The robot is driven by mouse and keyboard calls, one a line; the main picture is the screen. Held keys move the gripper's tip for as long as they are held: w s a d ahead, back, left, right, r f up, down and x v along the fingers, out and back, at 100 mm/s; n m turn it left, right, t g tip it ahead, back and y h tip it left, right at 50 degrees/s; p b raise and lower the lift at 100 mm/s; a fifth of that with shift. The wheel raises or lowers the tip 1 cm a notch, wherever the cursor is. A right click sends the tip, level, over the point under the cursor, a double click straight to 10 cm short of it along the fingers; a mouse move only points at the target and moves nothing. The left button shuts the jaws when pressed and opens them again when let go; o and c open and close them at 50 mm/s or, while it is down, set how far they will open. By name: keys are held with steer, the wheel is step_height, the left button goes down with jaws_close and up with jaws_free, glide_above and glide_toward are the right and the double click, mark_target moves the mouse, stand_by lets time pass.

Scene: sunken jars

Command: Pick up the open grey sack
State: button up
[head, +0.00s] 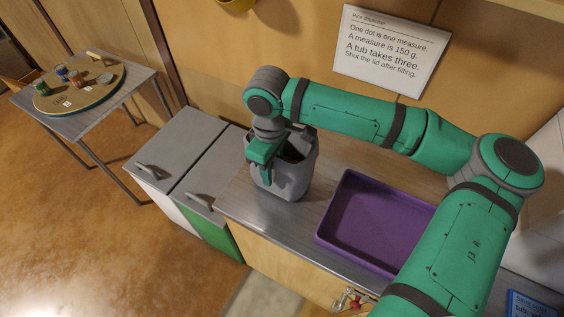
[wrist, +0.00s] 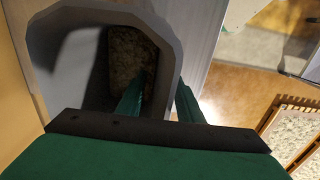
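The open grey sack (head: 292,183) stands upright on the counter, left of the purple tray. In the wrist view its wide mouth (wrist: 88,17) is seen from above, with pale grainy contents deep inside. My gripper (head: 262,170) is at the sack's left side, pointing down. In the wrist view my gripper (wrist: 164,78) has one finger inside the mouth and the other outside, with the sack's wall between them. The fingers look apart; whether either touches the wall is not clear. The sack's far-side base is hidden.
A purple tray (head: 343,246) lies right of the sack on the counter (head: 252,206). Grey-lidded bins (head: 176,148) adjoin the counter's left end. A side table (head: 122,91) holds a round board (head: 100,91) with small jars. A rice dispenser sign (head: 390,50) hangs behind.

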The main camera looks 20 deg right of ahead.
steer(key=shift+f, duration=1.05)
jaws_close()
steer(key=shift+s+a+f, duration=0.1)
steer(key=shift+s, duration=0.05)
stand_by(0.5)
